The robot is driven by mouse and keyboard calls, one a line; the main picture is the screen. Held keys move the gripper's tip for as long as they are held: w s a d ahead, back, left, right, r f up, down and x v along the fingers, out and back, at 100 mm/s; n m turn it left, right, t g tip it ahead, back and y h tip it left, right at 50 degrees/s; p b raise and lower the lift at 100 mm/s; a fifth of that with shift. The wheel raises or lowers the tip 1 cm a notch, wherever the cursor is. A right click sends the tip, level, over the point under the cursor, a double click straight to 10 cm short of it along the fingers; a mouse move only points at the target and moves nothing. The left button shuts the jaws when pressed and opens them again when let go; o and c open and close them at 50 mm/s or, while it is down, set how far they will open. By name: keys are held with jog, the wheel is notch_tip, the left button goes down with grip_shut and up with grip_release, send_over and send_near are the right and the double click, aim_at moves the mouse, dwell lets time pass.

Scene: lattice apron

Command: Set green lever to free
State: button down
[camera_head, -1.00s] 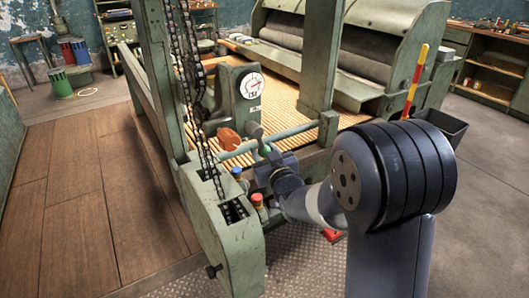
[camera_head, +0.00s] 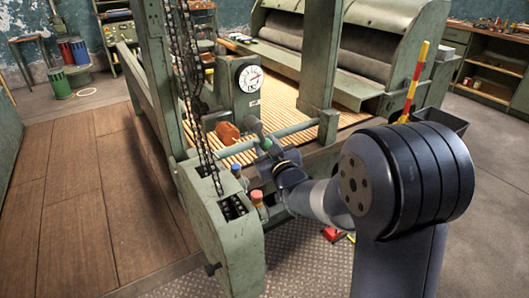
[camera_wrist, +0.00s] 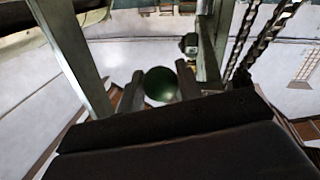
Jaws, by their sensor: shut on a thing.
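The green lever's round knob (camera_wrist: 161,84) sits between the two fingers of my gripper (camera_wrist: 161,90) in the wrist view. The fingers are shut on it, one at each side. In the head view a small green part (camera_head: 267,144) shows at the tip of my gripper (camera_head: 268,150), beside the horizontal rail. A grey rod rises from there to the upper left, in front of the orange-brown part (camera_head: 228,132). The lever's lower end and any position labels cannot be made out.
A green post housing with hanging chains (camera_head: 187,90) stands left of my gripper. Blue (camera_head: 236,170) and red (camera_head: 256,196) buttons sit on it. The horizontal rail (camera_head: 295,128) runs close by. A red-yellow striped pole (camera_head: 414,82) stands right. Wooden floor at left is clear.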

jog(key=b, duration=0.1)
jog(key=d+n+b, duration=0.1)
jog(key=shift+w+f+n+b, duration=0.15)
jog(key=shift+w+n+b, duration=0.15)
notch_tip(320, 180, up, 8)
jog(key=w+d+n+y+b, duration=0.2)
jog(key=d+n+y+b, duration=0.1)
jog(key=n+b, duration=0.6)
jog(key=shift+f+n+t, duration=0.15)
jog(key=shift+n+t, duration=0.15)
jog(key=shift+n, duration=2.1)
jog(key=shift+a, duration=0.1)
jog(key=c, duration=1)
grip_release()
